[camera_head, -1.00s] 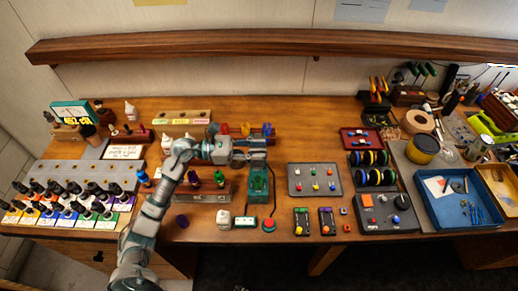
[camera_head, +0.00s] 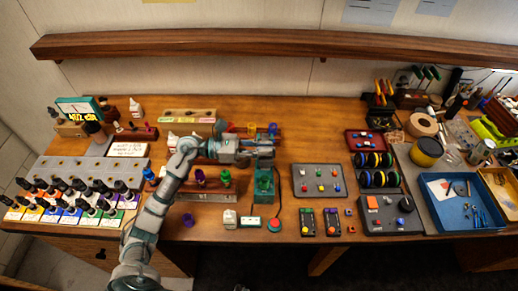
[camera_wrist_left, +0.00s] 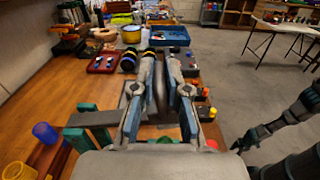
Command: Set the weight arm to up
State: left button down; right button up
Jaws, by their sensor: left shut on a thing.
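My left gripper (camera_head: 268,149) reaches in from the left over the top of a teal machine (camera_head: 264,185) near the middle of the bench. In the left wrist view, the two blue-grey fingers of this gripper (camera_wrist_left: 162,85) are closed around a dark grey bar, which appears to be the weight arm (camera_wrist_left: 160,90). The bar stands between the fingers and its lower end is hidden. Teal parts of the machine (camera_wrist_left: 75,140) and a grey cross bar (camera_wrist_left: 93,118) show left of the fingers. My right gripper does not show.
A wooden rack with coloured cups (camera_head: 200,194) stands left of the machine. A grey panel with knobs (camera_head: 319,181) lies to the right. Bare bench lies behind the panel.

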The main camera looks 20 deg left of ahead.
pick_arm(q)
jog(key=shift+w+a+r+n+p, duration=0.1)
jog(key=shift+w+r+n+p, duration=0.65)
jog(key=shift+r+n, duration=0.2)
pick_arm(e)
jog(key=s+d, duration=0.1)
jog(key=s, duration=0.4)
pick_arm(q)
jog(key=w+a+n+p, duration=0.4)
jog(key=w+n+p, duration=0.1)
jog(key=w+n, duration=1)
jog(key=shift+w+r, duration=0.4)
jog(key=shift+w, duration=0.05)
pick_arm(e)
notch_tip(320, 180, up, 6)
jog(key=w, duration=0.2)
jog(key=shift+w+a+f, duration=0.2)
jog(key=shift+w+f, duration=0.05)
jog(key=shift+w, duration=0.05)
pick_arm(q)
jog(key=shift+a, duration=0.1)
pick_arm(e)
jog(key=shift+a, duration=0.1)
